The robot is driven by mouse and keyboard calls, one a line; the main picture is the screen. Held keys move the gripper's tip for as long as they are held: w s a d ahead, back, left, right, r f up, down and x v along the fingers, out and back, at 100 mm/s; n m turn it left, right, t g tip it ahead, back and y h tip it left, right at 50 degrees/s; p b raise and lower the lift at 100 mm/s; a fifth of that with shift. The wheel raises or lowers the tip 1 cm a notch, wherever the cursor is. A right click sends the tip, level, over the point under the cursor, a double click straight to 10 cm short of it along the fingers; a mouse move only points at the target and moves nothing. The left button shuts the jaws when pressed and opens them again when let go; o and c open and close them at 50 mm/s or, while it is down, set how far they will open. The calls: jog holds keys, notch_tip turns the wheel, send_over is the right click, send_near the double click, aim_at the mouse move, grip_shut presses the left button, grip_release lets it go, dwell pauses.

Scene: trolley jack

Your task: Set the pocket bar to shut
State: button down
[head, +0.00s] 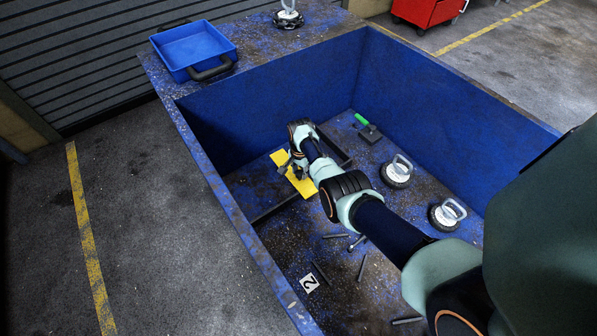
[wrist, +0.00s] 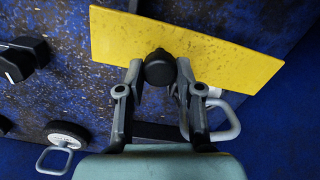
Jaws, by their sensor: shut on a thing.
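A yellow plate (head: 302,184) lies in the blue pit, between two dark bar pieces (head: 275,207); I cannot tell which part is the pocket bar. In the wrist view the yellow plate (wrist: 220,62) spans the top, slightly tilted, with a black round knob (wrist: 160,70) at its near edge. My gripper (wrist: 159,72) has a finger on each side of the knob and is shut on it. In the head view my gripper (head: 297,168) is over the plate and hides part of it, and the knob is hard to make out there.
Two suction lifters (head: 398,172) (head: 447,213) stand right of my arm. A green-handled block (head: 368,129) is behind them. Several loose dark pins (head: 320,272) and a number tag (head: 310,283) lie on the near floor. High blue walls (head: 270,95) enclose the pit; a blue tray (head: 190,45) sits on the far rim.

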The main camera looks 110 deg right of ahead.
jog(key=c, duration=0.7)
grip_release()
jog(key=shift+s, duration=0.1)
jog(key=shift+c, duration=0.2)
notch_tip(320, 180, up, 12)
jog(key=shift+r, duration=0.1)
